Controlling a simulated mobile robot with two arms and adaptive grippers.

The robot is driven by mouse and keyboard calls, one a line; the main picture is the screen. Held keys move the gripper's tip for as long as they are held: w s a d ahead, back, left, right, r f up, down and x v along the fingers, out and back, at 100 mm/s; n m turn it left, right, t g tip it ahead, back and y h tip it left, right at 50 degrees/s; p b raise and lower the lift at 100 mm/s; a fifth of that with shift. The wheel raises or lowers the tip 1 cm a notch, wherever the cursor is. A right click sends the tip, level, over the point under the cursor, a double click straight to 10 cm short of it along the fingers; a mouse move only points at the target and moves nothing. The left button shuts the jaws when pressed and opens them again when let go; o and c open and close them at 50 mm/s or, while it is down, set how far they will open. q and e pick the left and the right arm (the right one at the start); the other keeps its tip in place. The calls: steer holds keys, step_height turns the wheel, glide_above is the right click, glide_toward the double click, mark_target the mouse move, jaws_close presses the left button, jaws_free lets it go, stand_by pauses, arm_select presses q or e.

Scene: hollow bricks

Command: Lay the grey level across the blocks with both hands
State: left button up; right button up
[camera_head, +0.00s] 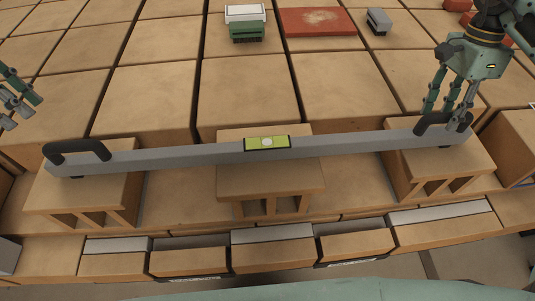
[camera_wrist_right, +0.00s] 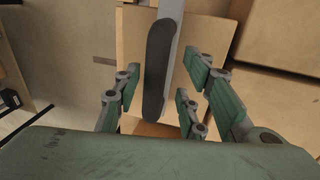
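The grey level (camera_head: 340,144) lies across three hollow blocks, with a yellow-green vial (camera_head: 267,143) at its middle. Its black left handle (camera_head: 78,151) stands free. My right gripper (camera_head: 450,112) is over the right handle (camera_head: 436,122). In the right wrist view the handle (camera_wrist_right: 158,70) lies between the spread fingers (camera_wrist_right: 158,98), with gaps on both sides. My left gripper (camera_head: 18,103) is partly cut off at the left edge, above and left of the level, with fingers apart and empty. The left block (camera_head: 90,197), middle block (camera_head: 270,182) and right block (camera_head: 440,172) stand in a row.
Behind the level is a wide bed of tan blocks (camera_head: 150,95). On it lie a white-and-green box-like item (camera_head: 246,24), a red flat slab (camera_head: 318,21) and a small grey item (camera_head: 379,21). Reddish pieces sit at the far right.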

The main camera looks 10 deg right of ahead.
step_height(320, 180, up, 10)
steer(key=w, duration=0.2)
stand_by(0.5)
steer(key=shift+r, duration=0.1)
stand_by(0.3)
